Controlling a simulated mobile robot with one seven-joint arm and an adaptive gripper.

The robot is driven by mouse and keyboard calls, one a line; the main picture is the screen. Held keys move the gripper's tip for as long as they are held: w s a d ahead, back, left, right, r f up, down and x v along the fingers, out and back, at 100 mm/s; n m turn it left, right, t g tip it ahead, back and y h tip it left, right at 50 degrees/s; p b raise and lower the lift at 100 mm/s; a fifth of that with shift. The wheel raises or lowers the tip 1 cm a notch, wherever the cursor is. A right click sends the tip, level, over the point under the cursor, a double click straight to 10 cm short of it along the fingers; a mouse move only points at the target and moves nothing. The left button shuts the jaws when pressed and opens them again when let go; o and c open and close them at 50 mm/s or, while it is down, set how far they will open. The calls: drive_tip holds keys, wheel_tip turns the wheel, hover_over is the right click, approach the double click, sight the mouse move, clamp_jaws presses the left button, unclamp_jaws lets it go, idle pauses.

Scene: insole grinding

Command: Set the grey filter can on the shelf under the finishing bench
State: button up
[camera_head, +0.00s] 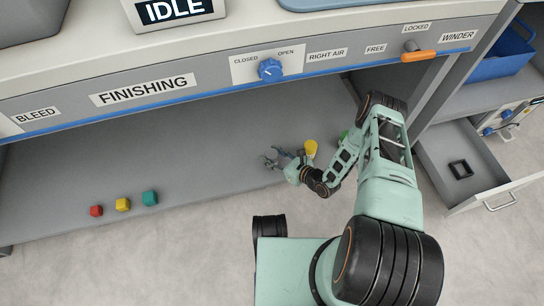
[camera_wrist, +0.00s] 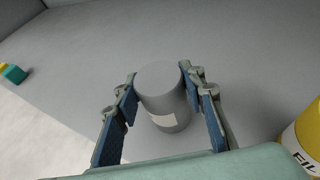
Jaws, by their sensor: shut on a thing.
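The grey filter can (camera_wrist: 163,100), with a pale label low on its side, stands between the two fingers of my gripper (camera_wrist: 161,82) in the wrist view. The fingers are closed on its sides. In the head view my gripper (camera_head: 271,158) is over the front part of the grey shelf (camera_head: 190,140) under the finishing bench (camera_head: 215,75). The shelf surface also fills the wrist view (camera_wrist: 250,50) behind the can. The can is hard to pick out in the head view. I cannot tell whether its base touches the shelf.
A yellow labelled can (camera_wrist: 304,138) stands right of my gripper, also in the head view (camera_head: 310,147). A green object (camera_head: 343,136) is partly hidden by my arm. Red (camera_head: 96,211), yellow (camera_head: 123,205) and teal (camera_head: 150,198) blocks lie at the shelf's front left. An open drawer (camera_head: 470,165) is at right.

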drive_tip(key=o, duration=1.3)
drive_tip(key=shift+d+r, duration=0.1)
drive_tip(key=shift+r, duration=0.05)
